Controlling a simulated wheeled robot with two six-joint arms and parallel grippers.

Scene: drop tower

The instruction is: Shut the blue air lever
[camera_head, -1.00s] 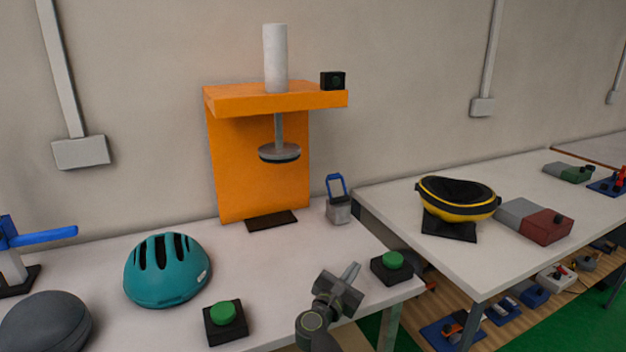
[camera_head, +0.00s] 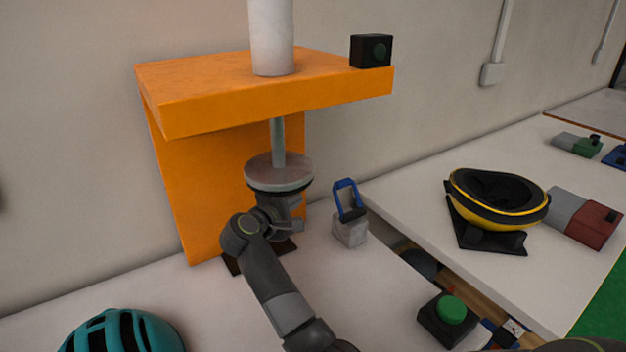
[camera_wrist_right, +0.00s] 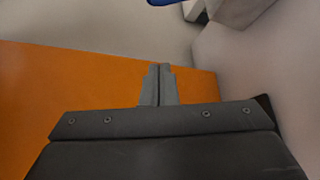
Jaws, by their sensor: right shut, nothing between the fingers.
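The blue lever (camera_head: 346,196) is a loop-shaped handle standing up and slightly tilted on a small grey block (camera_head: 351,231), right of the orange press. A sliver of blue (camera_wrist_right: 163,2) shows at the top edge of the right wrist view, beside a grey block. My right gripper (camera_head: 298,204) is left of the lever, apart from it, just under the press's round plate. In the right wrist view its fingers (camera_wrist_right: 159,84) are together and empty, with the orange press panel behind them. My left gripper is not in view.
The orange press (camera_head: 230,105) with its round plate (camera_head: 279,171) stands close around my right gripper. A green button box (camera_head: 449,317) is at the front right, a teal helmet (camera_head: 122,335) at the lower left. A yellow-black helmet (camera_head: 498,198) rests on the right table.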

